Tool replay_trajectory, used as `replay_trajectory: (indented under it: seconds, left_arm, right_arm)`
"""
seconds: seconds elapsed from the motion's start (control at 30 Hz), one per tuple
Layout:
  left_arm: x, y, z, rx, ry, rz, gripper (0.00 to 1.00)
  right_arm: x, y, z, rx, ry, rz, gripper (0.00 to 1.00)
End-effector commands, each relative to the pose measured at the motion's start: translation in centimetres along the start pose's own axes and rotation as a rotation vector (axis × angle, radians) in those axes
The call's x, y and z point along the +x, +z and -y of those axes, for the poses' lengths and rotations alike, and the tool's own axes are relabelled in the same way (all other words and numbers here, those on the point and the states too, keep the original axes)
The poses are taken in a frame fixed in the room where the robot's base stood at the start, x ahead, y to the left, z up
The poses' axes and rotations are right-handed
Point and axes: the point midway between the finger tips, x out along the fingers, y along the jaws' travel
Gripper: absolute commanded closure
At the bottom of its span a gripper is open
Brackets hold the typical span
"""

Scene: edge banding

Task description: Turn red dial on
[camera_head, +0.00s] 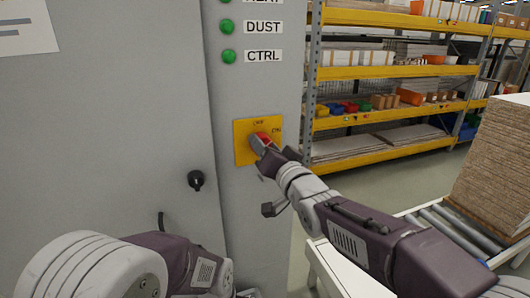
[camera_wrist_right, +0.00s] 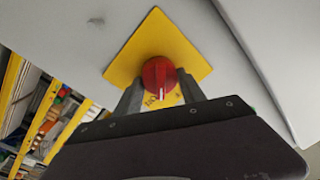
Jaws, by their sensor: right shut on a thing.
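The red dial (camera_wrist_right: 157,72) sits on a yellow plate (camera_head: 242,151) on the grey cabinet's narrow front panel. The plate also shows in the wrist view (camera_wrist_right: 183,50), with the dial in its middle. The plate carries small lettering, with "ON" at its right side in the head view. My right gripper (camera_head: 264,140) is shut on the red dial, one finger on each side of it, as the wrist view (camera_wrist_right: 158,88) shows. The dial's white mark points toward the gripper in the wrist view. My left arm shows at the lower left; its gripper fingers are not visible.
Green lamps (camera_head: 228,56) labelled DUST and CTRL are above the plate. A black knob (camera_head: 196,180) is on the cabinet door at left. Yellow shelving (camera_head: 390,73) stands behind. A roller conveyor (camera_head: 450,228) and a stack of boards (camera_head: 497,165) are at right.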

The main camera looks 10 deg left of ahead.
Motion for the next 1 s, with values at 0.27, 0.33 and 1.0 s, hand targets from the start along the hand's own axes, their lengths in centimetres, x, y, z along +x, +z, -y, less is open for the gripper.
replay_trajectory:
  seconds: [0.27, 0.33, 1.0]
  left_arm:
    - [2.1, 0.2, 0.0, 0.0, 0.0, 0.0, 1.0]
    - [2.6, 0.3, 0.1, 0.0, 0.0, 0.0, 1.0]
    - [5.6, 0.6, 0.1, 0.0, 0.0, 0.0, 1.0]
  right_arm:
    - [0.0, 0.3, -0.2, 0.261, 0.001, -0.022, 0.93]
    - [0.0, 0.3, -0.3, 0.324, 0.003, -0.026, 0.93]
    - [-0.1, 0.3, -0.3, 0.735, 0.009, -0.056, 0.93]
